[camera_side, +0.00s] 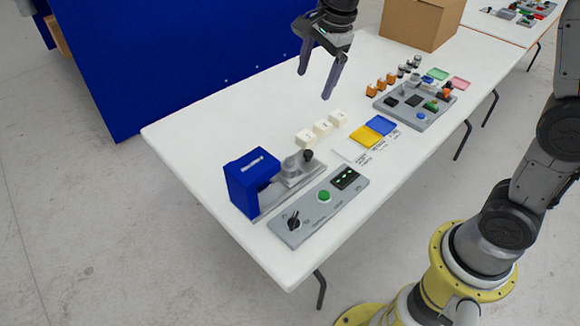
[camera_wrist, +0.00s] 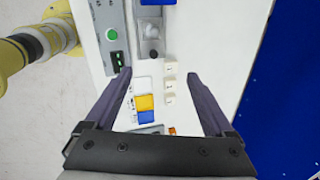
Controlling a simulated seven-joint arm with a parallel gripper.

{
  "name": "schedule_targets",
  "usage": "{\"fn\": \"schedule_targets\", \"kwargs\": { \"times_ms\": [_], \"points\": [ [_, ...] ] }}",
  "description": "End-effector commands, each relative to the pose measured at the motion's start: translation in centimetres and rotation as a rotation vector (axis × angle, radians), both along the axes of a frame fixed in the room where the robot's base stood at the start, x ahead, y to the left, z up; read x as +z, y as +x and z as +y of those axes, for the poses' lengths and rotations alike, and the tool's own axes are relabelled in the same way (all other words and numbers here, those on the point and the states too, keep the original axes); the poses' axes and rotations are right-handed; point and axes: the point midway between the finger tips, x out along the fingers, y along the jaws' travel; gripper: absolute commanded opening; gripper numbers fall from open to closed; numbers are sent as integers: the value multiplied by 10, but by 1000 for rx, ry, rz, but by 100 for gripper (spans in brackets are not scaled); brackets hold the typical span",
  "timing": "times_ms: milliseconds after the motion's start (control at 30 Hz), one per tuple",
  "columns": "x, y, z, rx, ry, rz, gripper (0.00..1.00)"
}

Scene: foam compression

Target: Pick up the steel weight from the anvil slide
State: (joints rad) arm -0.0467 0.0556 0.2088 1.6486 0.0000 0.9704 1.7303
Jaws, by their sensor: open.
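The steel weight (camera_side: 291,164) appears as a small grey cylinder on the anvil slide (camera_side: 265,210), in front of the blue press (camera_side: 245,185). In the wrist view the weight (camera_wrist: 151,31) shows as a round grey shape near the top, with the blue press (camera_wrist: 157,2) at the top edge. A dark knob (camera_side: 308,155) stands at the slide's end. My gripper (camera_side: 315,85) is open and empty, high above the table and well apart from the weight. In the wrist view its fingertips (camera_wrist: 160,72) are spread on either side of the white blocks.
Several things share the white table: a control panel (camera_side: 322,204) beside the slide, white blocks (camera_side: 322,128), yellow (camera_side: 364,136) and blue (camera_side: 381,125) pads, a second panel (camera_side: 425,112), orange blocks (camera_side: 381,84) and a cardboard box (camera_side: 420,22). The table's left area is clear.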

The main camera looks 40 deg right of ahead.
Motion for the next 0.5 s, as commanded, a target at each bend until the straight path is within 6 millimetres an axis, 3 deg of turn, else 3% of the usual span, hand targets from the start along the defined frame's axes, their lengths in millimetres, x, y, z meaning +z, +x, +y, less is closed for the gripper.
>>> {"fn": "schedule_targets", "kwargs": {
  "times_ms": [33,100,200,333,500],
  "points": [
    [-22,16,3,-33,8,44,88],
    [-49,34,6,-65,12,89,88],
    [-86,49,11,-64,7,152,88],
    [-123,53,15,-56,-1,218,88],
    [-147,50,16,-50,-6,260,88]
  ]
}}
